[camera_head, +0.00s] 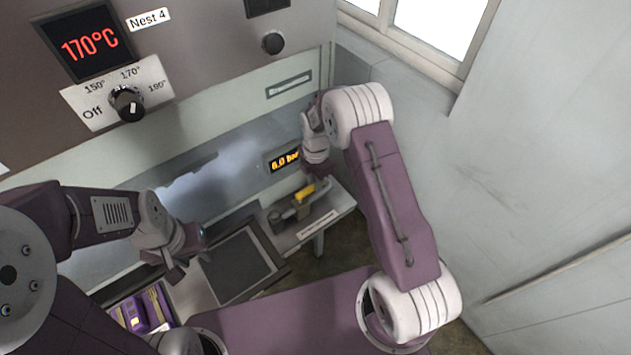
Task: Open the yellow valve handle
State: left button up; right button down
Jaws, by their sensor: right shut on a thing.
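The yellow valve handle (304,193) sits on a grey valve (283,214) on a small light ledge at the lower middle. My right gripper (322,186) reaches down from above and is shut on the far right end of the handle; the fingertips are small and partly hidden by the wrist. My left gripper (190,267) is open and empty, left of the valve, above the area beside a dark flat plate.
A pressure display (284,160) reads 6.0 bar behind the valve. The dark plate (238,265) lies left of the ledge (337,208). A purple tray (121,317) with wooden pieces is at lower left. A wall stands close on the right.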

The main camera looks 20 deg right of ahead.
jog(key=c, duration=1.3)
grip_release()
jog(key=shift+w+r, duration=0.2)
jog(key=shift+w, duration=0.05)
jog(key=shift+s+d+f, duration=0.1)
notch_tip(320, 180, up, 8)
jog(key=shift+r+b, duration=0.1)
jog(key=shift+b, duration=1.05)
jog(key=shift+r, duration=0.45)
